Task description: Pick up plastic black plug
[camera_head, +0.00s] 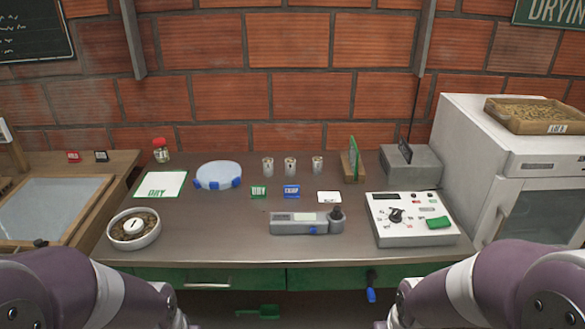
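A small black round piece (337,213) stands at the right end of a grey handheld meter (297,226) on the metal table. It looks like a plug or cap, but I cannot tell for sure. A black knob (395,215) sits on the white control box (415,231) to its right. My two arms come in at the lower left and lower right corners. Both grippers are outside the picture, so their fingers are hidden.
The table (230,241) also holds a bowl with a white-topped item (133,229), a blue-clipped round dish (218,176), several small cans (290,167) and label cards. A white cabinet (480,130) stands at right. The table's front middle-left is clear.

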